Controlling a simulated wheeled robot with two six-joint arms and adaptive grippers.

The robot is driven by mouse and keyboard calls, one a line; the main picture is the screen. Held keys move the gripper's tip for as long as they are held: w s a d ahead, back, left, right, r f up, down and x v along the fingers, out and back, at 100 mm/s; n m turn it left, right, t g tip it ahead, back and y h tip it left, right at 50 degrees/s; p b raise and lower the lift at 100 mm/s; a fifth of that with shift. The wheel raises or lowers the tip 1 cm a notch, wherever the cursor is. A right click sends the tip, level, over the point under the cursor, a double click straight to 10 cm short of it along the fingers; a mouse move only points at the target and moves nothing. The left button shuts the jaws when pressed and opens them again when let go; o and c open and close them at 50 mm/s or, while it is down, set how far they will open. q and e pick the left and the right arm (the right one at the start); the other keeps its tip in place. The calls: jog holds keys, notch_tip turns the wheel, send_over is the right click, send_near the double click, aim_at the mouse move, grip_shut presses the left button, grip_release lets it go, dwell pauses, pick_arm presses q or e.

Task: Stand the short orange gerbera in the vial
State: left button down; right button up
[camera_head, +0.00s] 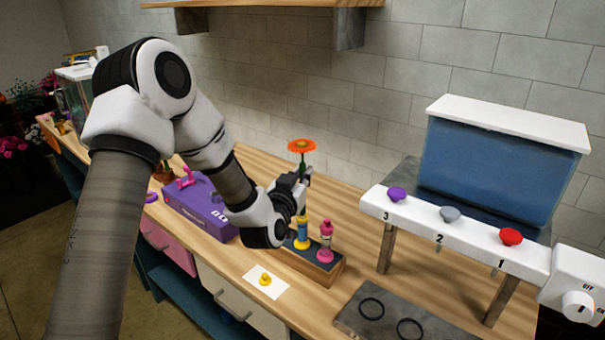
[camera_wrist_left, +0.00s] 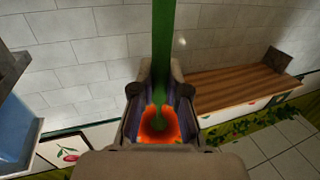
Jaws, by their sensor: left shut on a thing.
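The orange gerbera (camera_head: 302,146) is upright in the head view, its bloom above my left gripper (camera_head: 302,178). My left gripper is shut on its green stem. In the left wrist view the orange bloom (camera_wrist_left: 158,125) and the thick green stem (camera_wrist_left: 163,45) show between the fingers (camera_wrist_left: 160,110). Just below the gripper, a dark-topped wooden block (camera_head: 322,270) carries a blue and yellow piece (camera_head: 302,232) and a pink piece (camera_head: 325,242). I cannot make out a clear vial; the lower stem is partly hidden by the gripper. My right gripper is not in view.
A purple box (camera_head: 205,208) stands left of the block. Right are a white numbered rail (camera_head: 460,237) with coloured knobs, a blue tank (camera_head: 490,170) and a dark mat (camera_head: 440,318) with two rings.

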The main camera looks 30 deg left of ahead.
pick_arm(q)
jog(key=shift+s+r, duration=0.1)
jog(key=shift+s, duration=0.05)
jog(key=shift+w+f, duration=0.25)
jog(key=shift+f, duration=0.15)
jog(key=shift+s+b, duration=0.1)
jog(key=shift+b, duration=0.25)
jog(key=shift+f+b, duration=0.35)
jog(key=shift+b, duration=0.1)
dwell(0.5)
jog(key=shift+f+b, duration=1.05)
jog(key=shift+f, duration=0.2)
jog(key=shift+s+f, duration=0.1)
jog(key=shift+f+b, duration=0.7)
jog(key=shift+f, duration=0.05)
